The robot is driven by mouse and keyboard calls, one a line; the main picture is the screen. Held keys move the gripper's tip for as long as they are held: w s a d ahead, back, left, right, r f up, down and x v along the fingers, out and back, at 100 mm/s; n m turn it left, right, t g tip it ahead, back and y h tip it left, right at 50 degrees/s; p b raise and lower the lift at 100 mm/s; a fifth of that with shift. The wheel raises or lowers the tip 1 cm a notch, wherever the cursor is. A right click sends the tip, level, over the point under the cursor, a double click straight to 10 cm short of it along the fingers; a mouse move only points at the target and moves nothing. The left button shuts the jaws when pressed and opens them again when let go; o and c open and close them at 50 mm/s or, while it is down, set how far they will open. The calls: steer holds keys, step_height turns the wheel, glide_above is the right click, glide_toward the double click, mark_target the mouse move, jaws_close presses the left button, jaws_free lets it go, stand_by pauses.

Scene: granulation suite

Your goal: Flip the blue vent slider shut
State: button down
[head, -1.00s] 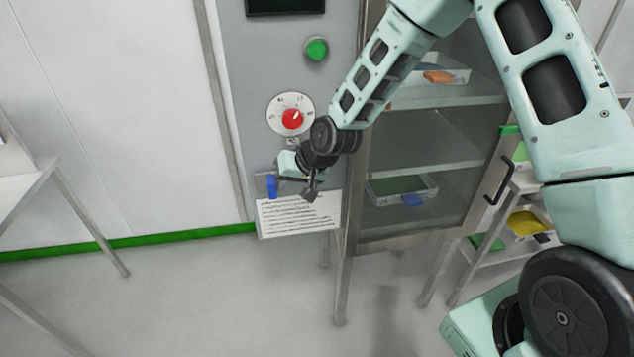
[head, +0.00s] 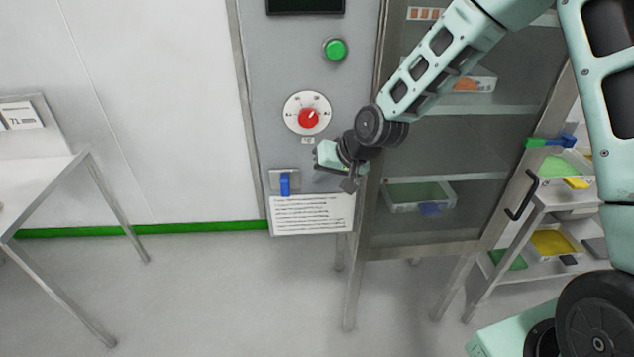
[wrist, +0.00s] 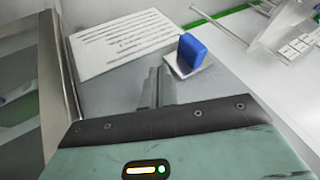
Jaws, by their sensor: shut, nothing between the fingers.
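The blue vent slider (head: 285,184) is a small upright blue tab on a light plate (head: 274,180), low on the grey control panel, just above a printed sheet. In the wrist view the blue slider (wrist: 191,47) stands out from its plate (wrist: 186,66), up and to the right of the fingertips. My gripper (head: 350,184) is to the right of the slider in the head view, apart from it, near the cabinet's left edge. Its fingers (wrist: 157,84) are shut together with nothing between them.
The printed sheet (head: 312,214) hangs below the slider. A red dial (head: 308,118) and a green button (head: 335,49) are above it. The glass-fronted cabinet (head: 440,225) with a black handle stands close to the right. A table (head: 45,185) stands at the left; the floor between is clear.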

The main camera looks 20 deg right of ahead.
steer(key=v, duration=0.6)
steer(key=shift+s+d+r, duration=0.2)
steer(key=shift+s+r, duration=0.05)
steer(key=shift+r, duration=0.05)
